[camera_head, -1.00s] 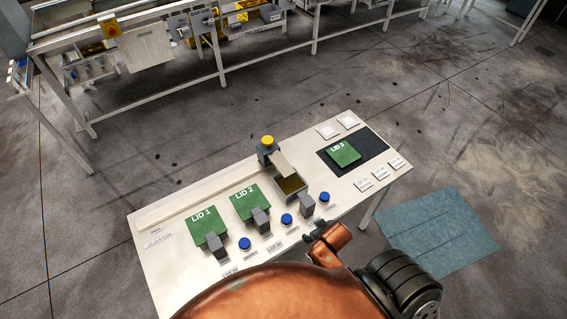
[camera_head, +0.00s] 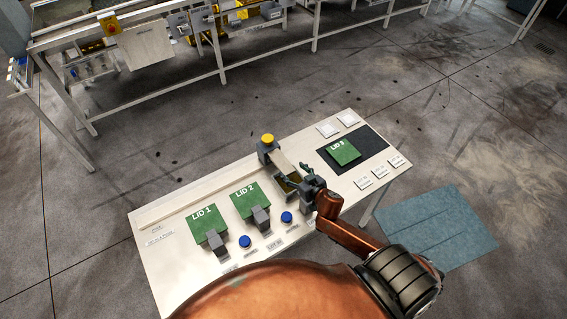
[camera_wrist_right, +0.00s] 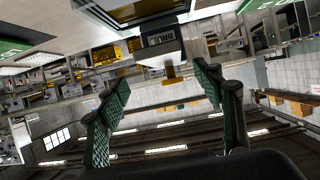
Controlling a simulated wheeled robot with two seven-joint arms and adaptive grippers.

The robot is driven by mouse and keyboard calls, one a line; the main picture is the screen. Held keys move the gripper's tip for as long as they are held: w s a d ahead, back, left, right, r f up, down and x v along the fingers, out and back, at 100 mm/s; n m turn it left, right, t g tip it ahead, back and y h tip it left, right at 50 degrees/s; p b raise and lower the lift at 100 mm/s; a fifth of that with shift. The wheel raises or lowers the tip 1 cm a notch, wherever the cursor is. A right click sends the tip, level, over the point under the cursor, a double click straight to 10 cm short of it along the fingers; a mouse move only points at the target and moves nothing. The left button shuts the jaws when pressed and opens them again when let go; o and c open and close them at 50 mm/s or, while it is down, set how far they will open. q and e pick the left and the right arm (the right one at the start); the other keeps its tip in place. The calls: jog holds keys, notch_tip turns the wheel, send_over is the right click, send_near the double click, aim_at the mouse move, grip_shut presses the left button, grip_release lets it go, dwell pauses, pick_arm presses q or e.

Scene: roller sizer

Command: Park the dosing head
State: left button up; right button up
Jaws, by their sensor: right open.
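The dosing head appears to be the grey post with a yellow cap (camera_head: 267,141) and a pale arm (camera_head: 282,161) that reaches over an open box (camera_head: 281,189) on the white table. My right gripper (camera_head: 297,172) is just right of the pale arm, above the box, and partly hides the box. In the right wrist view the gripper (camera_wrist_right: 158,105) is open, with green-padded fingers apart and nothing held. I cannot tell whether a finger touches the arm. My left gripper is not in view.
LID 1 (camera_head: 204,220) and LID 2 (camera_head: 248,199) lie left of the box; LID 3 (camera_head: 343,153) lies on a dark mat (camera_head: 373,142) to the right. Grey blocks and blue buttons (camera_head: 286,217) line the front. White labelled plates (camera_head: 364,183) sit at the right.

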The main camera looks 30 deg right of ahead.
aim_at(281, 162)
jog(key=shift+w, duration=0.6)
jog(key=x, duration=0.7)
jog(key=shift+w+a, duration=0.15)
jog(key=shift+c, duration=0.5)
grip_shut()
jog(key=shift+a, duration=0.1)
